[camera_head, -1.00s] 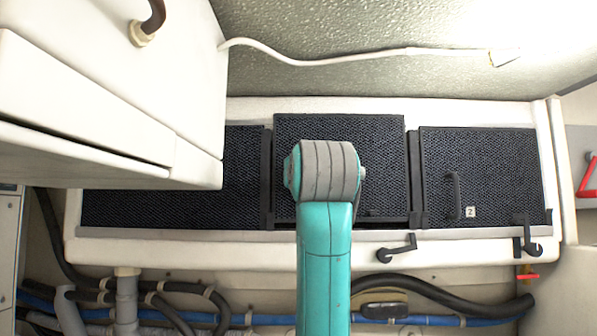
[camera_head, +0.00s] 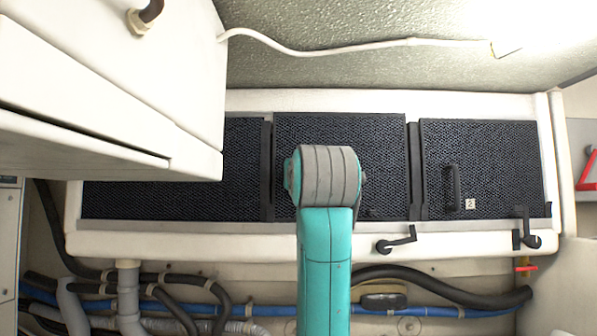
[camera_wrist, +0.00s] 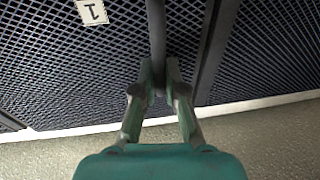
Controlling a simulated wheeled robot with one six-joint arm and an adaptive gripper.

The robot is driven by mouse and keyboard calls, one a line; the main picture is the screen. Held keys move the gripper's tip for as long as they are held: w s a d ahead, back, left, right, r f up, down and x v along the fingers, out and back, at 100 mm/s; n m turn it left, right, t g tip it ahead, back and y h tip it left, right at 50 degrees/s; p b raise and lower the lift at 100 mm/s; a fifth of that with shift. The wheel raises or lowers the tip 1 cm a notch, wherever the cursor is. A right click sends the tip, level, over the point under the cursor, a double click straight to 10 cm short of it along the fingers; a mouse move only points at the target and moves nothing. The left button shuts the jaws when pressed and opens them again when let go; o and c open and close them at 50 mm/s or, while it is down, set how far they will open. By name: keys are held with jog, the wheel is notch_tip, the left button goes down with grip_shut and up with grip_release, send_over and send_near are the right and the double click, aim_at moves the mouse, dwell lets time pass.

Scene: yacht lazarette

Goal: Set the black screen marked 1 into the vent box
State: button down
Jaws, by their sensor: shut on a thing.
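The black mesh screen marked 1 (camera_head: 385,150) sits in the middle bay of the white vent box (camera_head: 200,243), looking about level with the panels beside it. Its label, a white tag with a 1, shows upside down at the top left of the wrist view, on the screen's mesh (camera_wrist: 60,62). My gripper (camera_wrist: 159,85) is shut on the screen's dark bar handle (camera_wrist: 156,30). In the head view my wrist and arm cover the gripper, the handle and the screen's lower left part.
A screen marked 2 (camera_head: 510,165) fills the right bay; another dark panel (camera_head: 170,195) lies left, partly behind a white cabinet (camera_head: 110,80). Dark latches (camera_head: 397,241) stand on the front rim. Hoses (camera_head: 440,290) run below. A white cable (camera_head: 350,48) hangs behind.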

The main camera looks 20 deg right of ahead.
jog(key=shift+f, duration=0.45)
jog(key=c, duration=1.2)
grip_release()
jog(key=shift+o, duration=0.2)
jog(key=v, duration=1.2)
jog(key=shift+r, duration=0.1)
